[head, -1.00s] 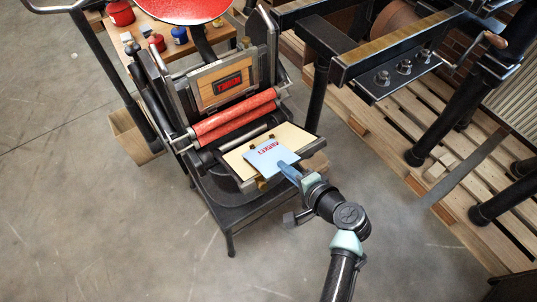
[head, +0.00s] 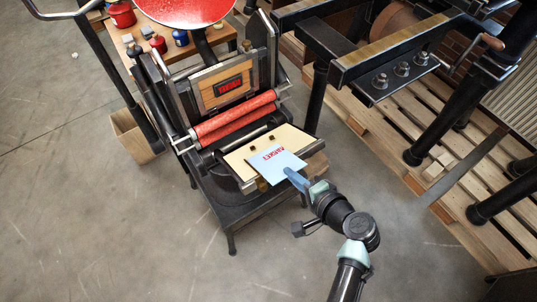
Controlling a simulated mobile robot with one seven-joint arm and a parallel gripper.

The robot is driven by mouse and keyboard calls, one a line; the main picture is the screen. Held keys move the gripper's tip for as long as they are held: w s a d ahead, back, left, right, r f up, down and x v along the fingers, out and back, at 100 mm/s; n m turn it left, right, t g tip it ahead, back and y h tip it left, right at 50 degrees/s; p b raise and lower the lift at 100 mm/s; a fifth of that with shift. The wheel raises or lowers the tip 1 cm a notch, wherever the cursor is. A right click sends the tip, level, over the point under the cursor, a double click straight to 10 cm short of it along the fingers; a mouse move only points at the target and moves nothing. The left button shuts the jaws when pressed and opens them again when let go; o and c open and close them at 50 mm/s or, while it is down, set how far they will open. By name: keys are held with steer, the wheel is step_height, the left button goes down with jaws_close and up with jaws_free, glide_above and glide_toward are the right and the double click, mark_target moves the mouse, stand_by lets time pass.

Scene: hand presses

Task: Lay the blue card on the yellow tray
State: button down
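The blue card (head: 275,171) is light blue with red print on its upper part. My gripper (head: 292,174) is shut on its near right edge. The card is held over the near right part of a pale yellow, flat plate (head: 238,158) at the front of the hand press, the only yellowish tray-like surface I see. The card hides part of this plate and juts past its near edge. Two small brass pins show on the plate behind the card. I cannot tell whether the card touches the plate.
Behind the plate are red ink rollers (head: 235,117), an upright frame with a red printing block (head: 229,87) and a red disc (head: 185,8). Ink pots stand on a wooden table (head: 190,48). A larger black press (head: 390,60) and pallets (head: 400,135) stand right. Floor in front is clear.

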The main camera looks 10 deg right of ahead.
steer(key=shift+s+d+r+p, duration=0.15)
steer(key=shift+s+r+p, duration=0.25)
steer(key=shift+r+p, duration=0.35)
steer(key=shift+s+d+r+p, duration=0.15)
steer(key=shift+s+r+p, duration=0.3)
steer(key=shift+r+p, duration=0.25)
steer(key=shift+s+d+r+p, duration=0.15)
steer(key=shift+s+r+p, duration=0.25)
steer(key=shift+r+p, duration=0.35)
